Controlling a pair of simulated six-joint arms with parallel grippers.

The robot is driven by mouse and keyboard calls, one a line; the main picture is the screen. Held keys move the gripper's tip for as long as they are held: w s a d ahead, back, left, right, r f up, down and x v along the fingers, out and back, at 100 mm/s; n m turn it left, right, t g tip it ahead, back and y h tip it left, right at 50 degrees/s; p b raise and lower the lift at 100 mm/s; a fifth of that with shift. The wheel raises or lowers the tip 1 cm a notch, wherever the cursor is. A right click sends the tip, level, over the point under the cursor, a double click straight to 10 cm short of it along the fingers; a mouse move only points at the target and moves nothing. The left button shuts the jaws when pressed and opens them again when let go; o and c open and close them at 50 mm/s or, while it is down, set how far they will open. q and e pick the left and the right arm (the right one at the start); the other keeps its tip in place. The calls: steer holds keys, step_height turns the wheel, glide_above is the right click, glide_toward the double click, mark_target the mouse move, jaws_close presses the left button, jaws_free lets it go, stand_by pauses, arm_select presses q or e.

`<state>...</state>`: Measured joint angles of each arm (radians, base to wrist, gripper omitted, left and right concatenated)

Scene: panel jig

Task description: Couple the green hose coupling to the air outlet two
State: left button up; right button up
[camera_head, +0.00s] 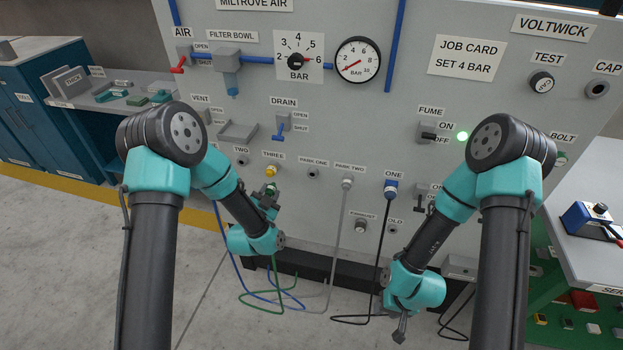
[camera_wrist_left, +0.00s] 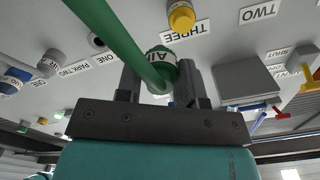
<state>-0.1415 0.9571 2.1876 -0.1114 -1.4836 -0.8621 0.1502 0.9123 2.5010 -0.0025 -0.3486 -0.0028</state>
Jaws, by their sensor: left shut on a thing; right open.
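My left gripper (camera_head: 268,196) is shut on the green hose coupling (camera_head: 271,187). In the left wrist view, the green coupling (camera_wrist_left: 161,60), marked AIR, sits between my fingers (camera_wrist_left: 160,80), with its green hose running up to the left. Air outlet two (camera_head: 241,160) is a dark, empty-looking port under its TWO label, up and left of my left gripper in the head view. The left wrist view shows the TWO label (camera_wrist_left: 259,11), but the outlet is not clearly seen there. My right gripper (camera_head: 400,326) is open and empty, low in front of the panel.
A yellow fitting (camera_head: 271,171) sits at outlet three, just above the green coupling. Hoses (camera_head: 270,296) loop near the floor. A bracket (camera_head: 238,132) juts out above two.

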arm_select(q)
steer(key=w+a, duration=0.4)
steer(key=a, duration=1)
steer(key=shift+a, duration=0.25)
steer(key=shift+w, duration=0.1)
steer(key=shift+x, duration=2.75)
steer(key=shift+x, duration=1.45)
steer(key=o, duration=1.1)
steer(key=shift+d, duration=0.15)
steer(key=v, duration=1.7)
steer(key=shift+a, duration=0.2)
